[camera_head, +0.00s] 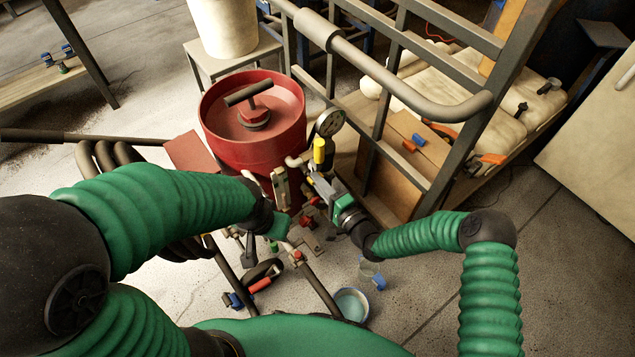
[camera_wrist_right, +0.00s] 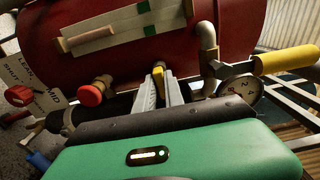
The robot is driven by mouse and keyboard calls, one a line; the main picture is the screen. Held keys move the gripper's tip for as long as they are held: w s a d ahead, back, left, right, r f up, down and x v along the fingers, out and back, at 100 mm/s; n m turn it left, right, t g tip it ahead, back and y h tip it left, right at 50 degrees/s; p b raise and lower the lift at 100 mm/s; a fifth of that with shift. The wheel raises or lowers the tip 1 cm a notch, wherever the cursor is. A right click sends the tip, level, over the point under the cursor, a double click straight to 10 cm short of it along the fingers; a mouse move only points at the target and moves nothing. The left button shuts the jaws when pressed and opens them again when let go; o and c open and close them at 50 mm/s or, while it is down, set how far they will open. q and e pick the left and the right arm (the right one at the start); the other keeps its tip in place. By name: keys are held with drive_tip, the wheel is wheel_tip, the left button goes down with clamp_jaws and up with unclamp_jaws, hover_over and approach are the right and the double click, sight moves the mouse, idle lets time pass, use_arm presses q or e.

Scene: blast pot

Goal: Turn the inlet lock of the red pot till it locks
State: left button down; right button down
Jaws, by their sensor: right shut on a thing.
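The red pot (camera_head: 243,146) stands upright with a dark T-handle (camera_head: 248,94) on its lid. Its red side wall (camera_wrist_right: 100,15) fills the top of the wrist view. My right gripper (camera_head: 314,182) is at the pot's right side, by the pipe fittings. In the wrist view its two grey fingers (camera_wrist_right: 159,88) are shut on a small yellow piece (camera_wrist_right: 158,72) close to the pot wall. It looks like the inlet lock's tab; its far part is hidden. My left gripper (camera_head: 282,230) is low in front of the pot, partly hidden by its arm; its jaws are not clear.
A gauge (camera_head: 330,122) and a yellow-gripped valve handle (camera_head: 319,150) stand close beside my right gripper. A red knob (camera_wrist_right: 91,95) sits left of the fingers. A metal rack (camera_head: 415,100) stands to the right. Tools and a bowl (camera_head: 351,304) lie on the floor.

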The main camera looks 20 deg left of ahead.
drive_tip(key=shift+d+f, duration=0.25)
drive_tip(key=shift+f, duration=0.1)
drive_tip(key=c, duration=1.5)
unclamp_jaws()
drive_tip(key=shift+w, duration=0.1)
drive_tip(key=shift+o, duration=0.3)
drive_tip(key=shift+r, duration=0.15)
drive_tip(key=shift+r, duration=0.1)
drive_tip(key=p+v, duration=0.4)
drive_tip(key=v, duration=1.3)
drive_tip(key=shift+a, duration=0.1)
